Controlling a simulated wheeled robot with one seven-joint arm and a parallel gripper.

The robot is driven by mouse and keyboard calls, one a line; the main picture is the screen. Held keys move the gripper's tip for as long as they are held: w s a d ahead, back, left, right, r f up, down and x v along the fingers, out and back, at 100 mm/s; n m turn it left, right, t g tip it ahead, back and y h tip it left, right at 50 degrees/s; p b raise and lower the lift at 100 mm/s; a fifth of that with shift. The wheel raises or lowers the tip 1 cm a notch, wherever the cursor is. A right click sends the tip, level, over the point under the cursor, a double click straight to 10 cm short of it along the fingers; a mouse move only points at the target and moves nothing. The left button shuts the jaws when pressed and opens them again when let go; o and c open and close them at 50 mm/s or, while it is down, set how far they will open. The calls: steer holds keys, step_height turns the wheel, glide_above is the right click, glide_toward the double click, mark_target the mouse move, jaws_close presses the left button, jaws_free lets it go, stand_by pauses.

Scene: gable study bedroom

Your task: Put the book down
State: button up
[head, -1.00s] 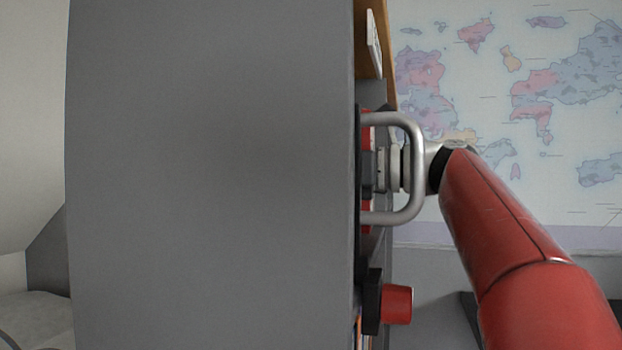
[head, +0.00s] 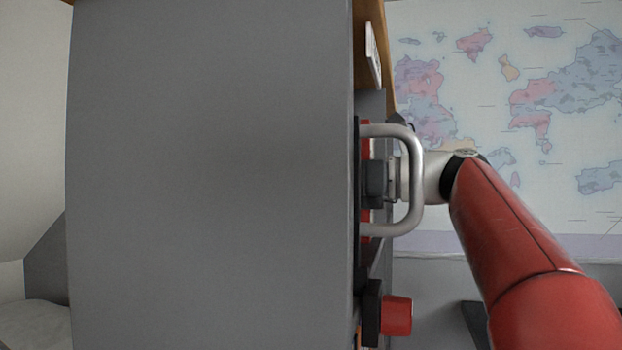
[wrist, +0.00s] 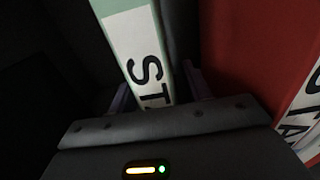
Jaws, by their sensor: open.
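A book with a pale green and white spine (wrist: 140,55) and dark letters stands between the fingers of my gripper (wrist: 160,92) in the wrist view. The jaws are open, with one finger on each side of the spine. Whether either finger touches it cannot be seen. In the head view only the back of my gripper (head: 375,185) shows, at the right edge of a grey panel; the fingers and the book are hidden there.
A red item (wrist: 245,45) with a white lettered label stands close on the right in the wrist view. The grey panel (head: 210,180) blocks much of the head view. A wooden edge (head: 370,20) is above my gripper. A world map (head: 550,100) hangs behind.

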steer(key=v, duration=1)
steer(key=shift+s+d+p, duration=0.15)
steer(key=shift+d+p, duration=0.1)
steer(key=shift+p, duration=0.2)
